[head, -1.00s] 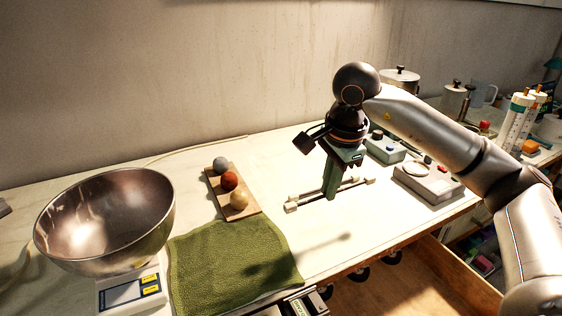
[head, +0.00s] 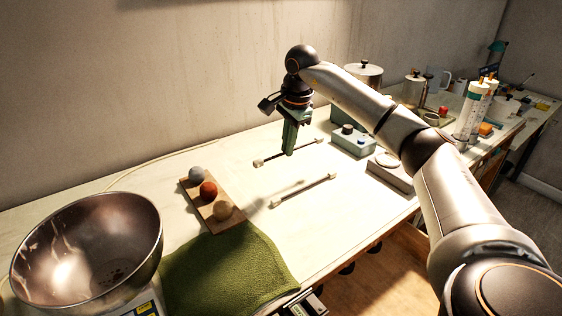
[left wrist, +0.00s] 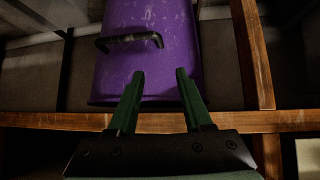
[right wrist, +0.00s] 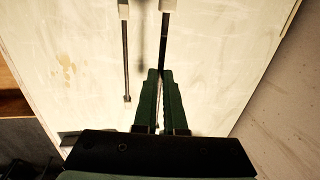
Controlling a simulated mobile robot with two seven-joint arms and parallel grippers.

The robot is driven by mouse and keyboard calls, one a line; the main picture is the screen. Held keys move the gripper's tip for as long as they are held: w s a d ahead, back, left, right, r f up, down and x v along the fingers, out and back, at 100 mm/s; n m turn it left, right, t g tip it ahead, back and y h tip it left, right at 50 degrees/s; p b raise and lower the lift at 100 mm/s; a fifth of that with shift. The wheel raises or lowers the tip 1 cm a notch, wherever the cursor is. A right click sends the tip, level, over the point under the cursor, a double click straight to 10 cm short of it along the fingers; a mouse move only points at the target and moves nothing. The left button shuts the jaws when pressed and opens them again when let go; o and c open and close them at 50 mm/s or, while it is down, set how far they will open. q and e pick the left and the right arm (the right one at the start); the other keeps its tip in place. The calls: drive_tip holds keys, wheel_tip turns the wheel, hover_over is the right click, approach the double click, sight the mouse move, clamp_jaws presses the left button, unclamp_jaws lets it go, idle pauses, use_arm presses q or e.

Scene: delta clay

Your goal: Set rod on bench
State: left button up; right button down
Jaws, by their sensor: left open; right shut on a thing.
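My right gripper (head: 289,152) points down and is shut on a thin dark rod (head: 305,146) with pale ends. The rod looks raised above the pale bench (head: 240,258), with a shadow in front of it. In the right wrist view this rod (right wrist: 164,42) runs up from between the fingertips (right wrist: 160,73). A second, similar rod (head: 305,190) lies on the bench nearer the front edge, apart from the held one; it also shows in the right wrist view (right wrist: 126,60).
A board with three balls (head: 211,211), a green cloth (head: 230,268) and a metal bowl (head: 85,245) stand to the left. A teal box with knobs (head: 352,140) and a grey device (head: 390,170) are to the right. A purple container (left wrist: 150,50) faces my left gripper.

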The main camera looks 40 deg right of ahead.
hover_over(280, 172)
drive_tip(key=f, duration=0.6)
drive_tip(key=shift+s+a+f, duration=0.1)
drive_tip(key=shift+s+f, duration=0.05)
drive_tip(key=shift+s, duration=0.25)
drive_tip(key=shift+f, duration=1.5)
drive_tip(key=shift+f, duration=0.2)
drive_tip(key=c, duration=1)
unclamp_jaws()
wheel_tip(280, 172, up, 12)
drive_tip(key=s, duration=0.2)
drive_tip(key=shift+s+p, duration=0.15)
drive_tip(key=shift+p, duration=0.3)
drive_tip(key=shift+a+r, duration=0.1)
